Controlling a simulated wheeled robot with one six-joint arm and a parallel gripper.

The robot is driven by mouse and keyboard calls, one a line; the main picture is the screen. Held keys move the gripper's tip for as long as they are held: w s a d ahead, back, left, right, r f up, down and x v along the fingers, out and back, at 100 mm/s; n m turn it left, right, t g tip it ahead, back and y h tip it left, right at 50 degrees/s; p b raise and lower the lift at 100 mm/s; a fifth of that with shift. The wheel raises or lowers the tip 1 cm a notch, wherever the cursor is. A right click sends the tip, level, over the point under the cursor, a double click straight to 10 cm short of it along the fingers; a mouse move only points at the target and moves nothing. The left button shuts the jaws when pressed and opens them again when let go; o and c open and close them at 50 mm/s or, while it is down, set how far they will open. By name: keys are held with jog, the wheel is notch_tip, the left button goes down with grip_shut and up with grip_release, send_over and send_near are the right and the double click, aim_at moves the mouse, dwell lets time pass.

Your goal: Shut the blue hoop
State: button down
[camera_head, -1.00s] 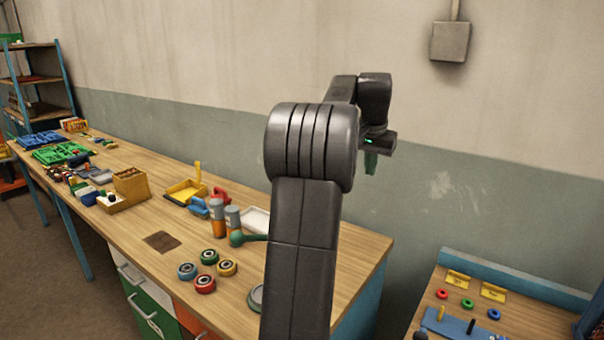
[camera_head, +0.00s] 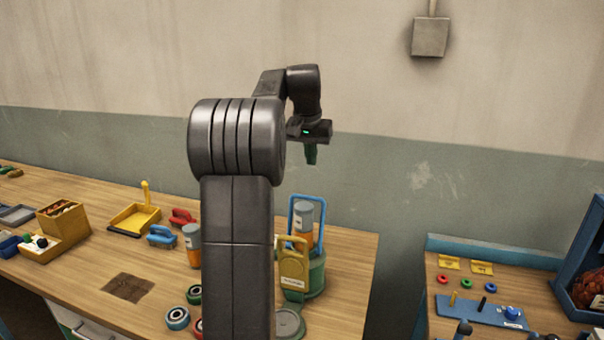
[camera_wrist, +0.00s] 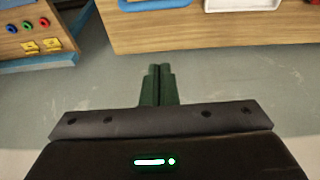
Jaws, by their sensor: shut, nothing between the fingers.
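The blue hoop (camera_head: 308,197) stands upright on the bench, right of my arm, with a grey and orange bottle (camera_head: 304,222) showing within its outline. It rises at a green round container (camera_head: 317,274); I cannot tell how it is joined to it. A yellow frame with a label (camera_head: 292,268) stands in front and hides part of both. My gripper (camera_head: 312,160) points down in the air above the hoop, apart from it in the picture. Its dark green fingers are together and empty in the wrist view (camera_wrist: 159,72).
The long wooden bench (camera_head: 345,290) also holds a yellow tray (camera_head: 133,219), brushes, another bottle (camera_head: 193,245) and round tins (camera_head: 177,318). A second bench at right holds small rings and a blue pegged board (camera_head: 480,313). A wall stands behind; a gap parts the benches.

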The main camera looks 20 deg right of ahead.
aim_at(305, 205)
notch_tip(305, 205, down, 9)
jog(key=s+p, duration=0.1)
jog(key=shift+s+a+p, duration=0.15)
jog(key=shift+a+p, duration=0.15)
jog(key=shift+p, duration=0.05)
jog(key=shift+r, duration=0.15)
dwell(0.3)
jog(key=shift+s+a+f+b, duration=0.2)
jog(key=shift+s+a+b, duration=0.15)
jog(key=shift+b, duration=0.75)
jog(key=s+a+t+b, duration=0.1)
jog(key=b, duration=0.2)
jog(key=s+a+t+h+b, duration=0.1)
jog(key=b, duration=0.2)
jog(key=shift+s+r+h, duration=0.3)
jog(key=shift+s, duration=0.1)
jog(key=shift+s+a+r+t+b, duration=0.2)
jog(key=shift+r+t+b, duration=0.1)
jog(key=shift+b, duration=0.1)
